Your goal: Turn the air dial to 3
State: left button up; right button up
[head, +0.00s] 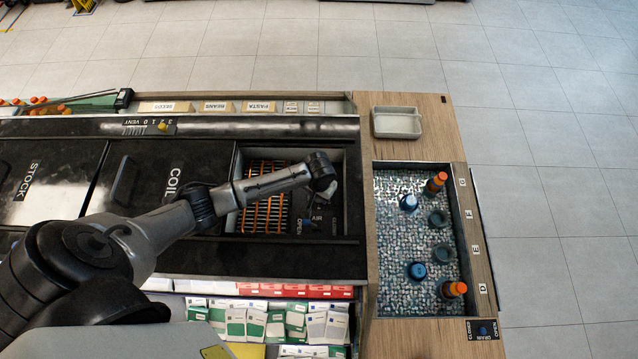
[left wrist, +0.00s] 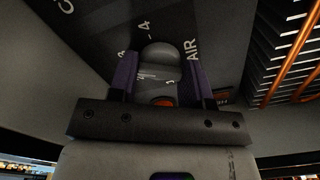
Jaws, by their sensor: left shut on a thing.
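The air dial (left wrist: 160,58) is a rounded grey knob on a dark panel, seen close up in the left wrist view. The lettering AIR (left wrist: 192,50) is to its right, and a 4 and another, tilted figure are printed to its upper left. My left gripper (left wrist: 158,82) is shut on the dial, one purple finger on each side. In the head view my left gripper (head: 326,198) reaches down into the right end of the open bay, and the arm hides most of the dial. I cannot tell which number the dial points to. My right gripper is not in view.
Orange coil bars (head: 264,195) lie beside the panel. The bay's raised walls surround the gripper. A vent slider (head: 163,127) is at the back. On the right, a patterned tray (head: 405,238) holds several bottles and cups, and a grey bin (head: 397,122) stands behind it.

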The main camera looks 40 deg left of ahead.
pick_arm(q)
jog(key=o, duration=0.9)
jog(key=shift+r, duration=0.1)
notch_tip(320, 180, up, 14)
jog(key=shift+f+b, duration=0.15)
jog(key=shift+b, duration=0.8)
jog(key=shift+d, duration=0.1)
